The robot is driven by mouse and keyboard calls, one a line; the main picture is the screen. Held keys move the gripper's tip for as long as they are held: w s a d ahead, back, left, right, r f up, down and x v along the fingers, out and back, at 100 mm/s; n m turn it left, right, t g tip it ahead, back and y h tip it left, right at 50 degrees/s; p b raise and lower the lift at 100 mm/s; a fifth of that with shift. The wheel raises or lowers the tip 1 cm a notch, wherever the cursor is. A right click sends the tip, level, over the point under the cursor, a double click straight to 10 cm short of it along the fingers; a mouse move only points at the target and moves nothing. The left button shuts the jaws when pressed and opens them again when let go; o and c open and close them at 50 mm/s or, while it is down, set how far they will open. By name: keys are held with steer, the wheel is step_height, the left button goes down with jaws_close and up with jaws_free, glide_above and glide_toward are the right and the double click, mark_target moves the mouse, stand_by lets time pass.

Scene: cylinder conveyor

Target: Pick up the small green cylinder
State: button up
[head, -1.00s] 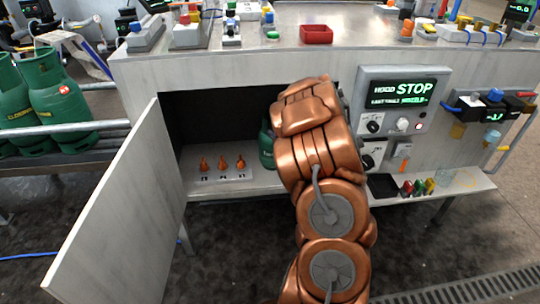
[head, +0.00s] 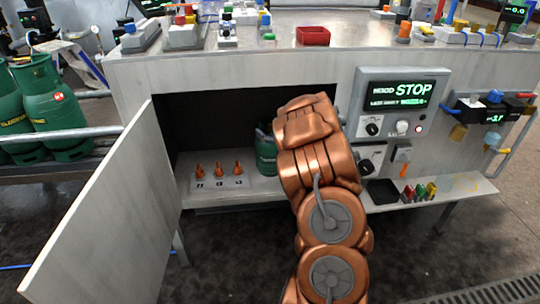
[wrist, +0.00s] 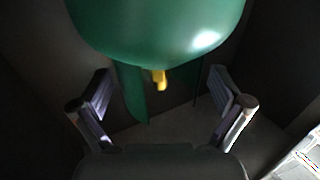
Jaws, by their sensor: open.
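The small green cylinder (head: 265,152) stands inside the dark open cabinet, at its right, partly hidden behind my arm. In the wrist view a big rounded green body (wrist: 155,28) fills the top, with a small yellow part (wrist: 159,79) and a green upright piece just below it. My gripper (wrist: 160,88) is open, one finger on each side of the yellow part, with nothing visible held between them.
The cabinet door (head: 105,205) stands open at left. A white plate with three orange fittings (head: 219,185) lies on the cabinet floor left of the cylinder. A STOP control panel (head: 395,103) is right of the opening. Larger green cylinders (head: 48,105) stand far left.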

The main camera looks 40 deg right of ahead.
steer(key=shift+w+d, duration=0.1)
steer(key=shift+w, duration=0.35)
steer(key=shift+c, duration=0.2)
steer(key=c, duration=1.6)
steer(key=shift+c, duration=0.2)
steer(key=shift+r, duration=0.1)
